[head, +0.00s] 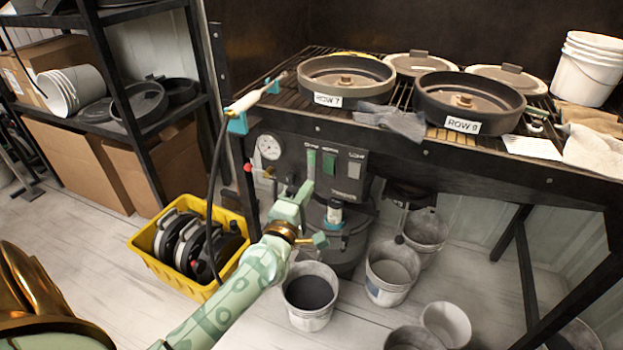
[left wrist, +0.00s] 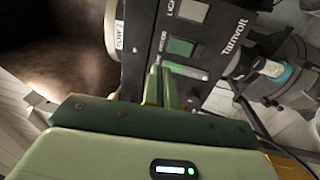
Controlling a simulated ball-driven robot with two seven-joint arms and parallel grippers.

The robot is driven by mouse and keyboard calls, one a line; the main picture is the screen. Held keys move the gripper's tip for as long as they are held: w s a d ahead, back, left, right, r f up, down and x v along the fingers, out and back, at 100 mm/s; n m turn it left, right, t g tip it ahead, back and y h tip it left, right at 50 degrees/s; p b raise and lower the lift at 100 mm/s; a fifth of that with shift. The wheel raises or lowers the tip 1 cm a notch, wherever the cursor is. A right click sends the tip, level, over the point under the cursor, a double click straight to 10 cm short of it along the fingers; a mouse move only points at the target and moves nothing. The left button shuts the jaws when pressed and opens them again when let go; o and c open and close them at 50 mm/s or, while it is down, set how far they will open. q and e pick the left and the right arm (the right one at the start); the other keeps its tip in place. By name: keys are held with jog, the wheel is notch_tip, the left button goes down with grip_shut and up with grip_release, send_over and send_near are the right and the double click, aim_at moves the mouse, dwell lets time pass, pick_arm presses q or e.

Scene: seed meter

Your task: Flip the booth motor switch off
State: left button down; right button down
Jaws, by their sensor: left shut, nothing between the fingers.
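The dark control panel (head: 342,185) hangs under the front of the bench, with a green switch (head: 329,163) and a grey switch to its right (head: 354,168). In the left wrist view the green switch (left wrist: 180,47) is next to small lettering, and the other switch (left wrist: 193,10) is next to a label reading LIGHT. My left gripper (head: 309,165) is shut and empty in front of the panel, just left of the green switch. In the left wrist view its fingertips (left wrist: 157,70) point at the panel close to that switch; I cannot tell whether they touch. The right gripper is not in view.
A pressure gauge (head: 270,147) and a hose are left of the panel. A yellow crate (head: 148,258) and several buckets (head: 310,318) stand on the floor below. Seed meter bowls (head: 345,90) sit on the slatted bench top above.

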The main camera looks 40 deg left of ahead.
pick_arm(q)
jog(key=shift+v, duration=1)
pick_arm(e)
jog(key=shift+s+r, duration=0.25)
pick_arm(q)
jog(key=shift+d+r, duration=0.15)
